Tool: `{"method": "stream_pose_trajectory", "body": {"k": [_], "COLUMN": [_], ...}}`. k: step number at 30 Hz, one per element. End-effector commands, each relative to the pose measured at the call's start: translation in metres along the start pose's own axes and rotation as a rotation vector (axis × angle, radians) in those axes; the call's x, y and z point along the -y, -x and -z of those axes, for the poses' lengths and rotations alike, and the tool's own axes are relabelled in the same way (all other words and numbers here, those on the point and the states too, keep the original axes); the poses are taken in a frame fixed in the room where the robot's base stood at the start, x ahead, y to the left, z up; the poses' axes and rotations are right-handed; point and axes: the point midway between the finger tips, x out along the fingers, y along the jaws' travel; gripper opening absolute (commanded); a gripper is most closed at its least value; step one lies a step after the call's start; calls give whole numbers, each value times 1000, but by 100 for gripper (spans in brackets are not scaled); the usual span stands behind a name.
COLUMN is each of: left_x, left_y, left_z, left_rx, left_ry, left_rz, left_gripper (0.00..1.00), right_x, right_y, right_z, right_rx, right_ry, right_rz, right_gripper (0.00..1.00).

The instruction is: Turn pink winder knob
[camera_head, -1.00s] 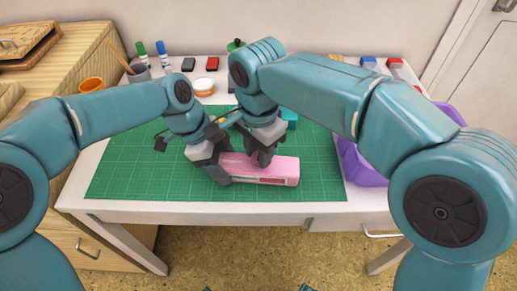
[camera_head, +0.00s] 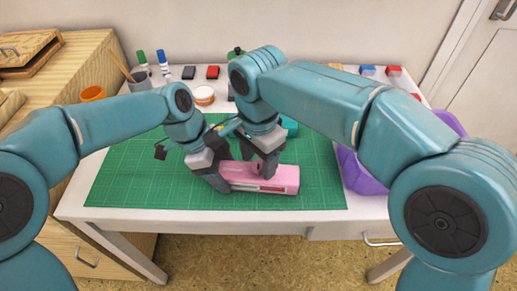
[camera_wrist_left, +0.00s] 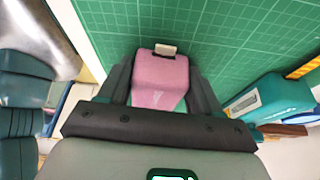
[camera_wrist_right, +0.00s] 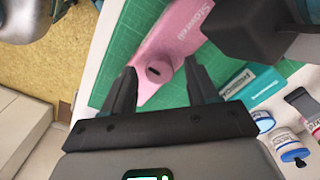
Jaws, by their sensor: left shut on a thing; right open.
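The pink device (camera_head: 285,182) lies on the green mat, its long side facing me. My left gripper (camera_head: 222,184) is shut on its left end; in the left wrist view its fingers flank the pink body (camera_wrist_left: 160,82). The round pink winder knob (camera_wrist_right: 158,71), with a dark slot in its face, stands out from the device in the right wrist view. My right gripper (camera_wrist_right: 160,85) is open, with one finger on each side of the knob. In the head view the right gripper (camera_head: 268,170) hides most of the knob.
A teal box (camera_wrist_left: 262,98) lies on the mat (camera_head: 130,180) behind the device. A purple bin (camera_head: 362,178) stands to the right. The mat's front left is clear.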

Motion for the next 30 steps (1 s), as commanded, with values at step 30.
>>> {"method": "stream_pose_trajectory", "body": {"k": [30], "left_x": [0], "left_y": [0], "left_z": [0], "left_rx": [-1], "left_ry": [0], "left_rz": [1], "left_gripper": [30], "right_x": [0], "right_y": [118], "right_z": [0], "right_rx": [0], "right_ry": [0], "right_rz": [1], "right_gripper": [59]}}
